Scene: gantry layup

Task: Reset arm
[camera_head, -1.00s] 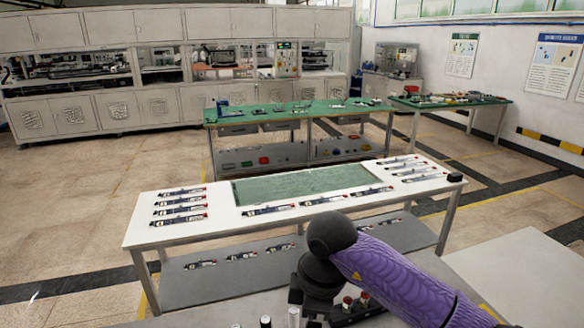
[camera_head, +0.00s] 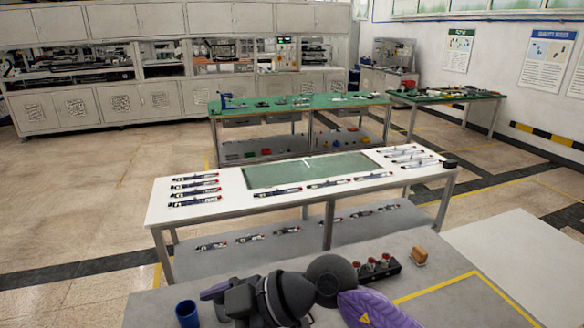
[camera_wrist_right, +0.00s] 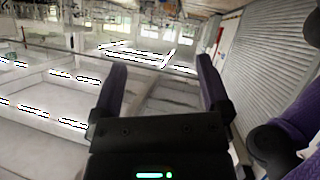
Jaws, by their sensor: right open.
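My right arm (camera_head: 372,310), purple with black joints, comes in at the bottom of the head view and bends left across the near grey table (camera_head: 440,258). Its black wrist and gripper (camera_head: 215,292) are at the lower left, partly cut off by the frame edge, close to a blue cup. In the right wrist view, the gripper (camera_wrist_right: 161,66) has its two purple fingers spread apart with nothing between them. My left gripper is not in view.
On the near table are a blue cup (camera_head: 187,313), a black block with red-topped pieces (camera_head: 374,268) and an orange-brown block (camera_head: 418,256). Beyond stands a white table (camera_head: 228,184) with several slim parts and a green mat (camera_head: 312,170). Floor at the left is clear.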

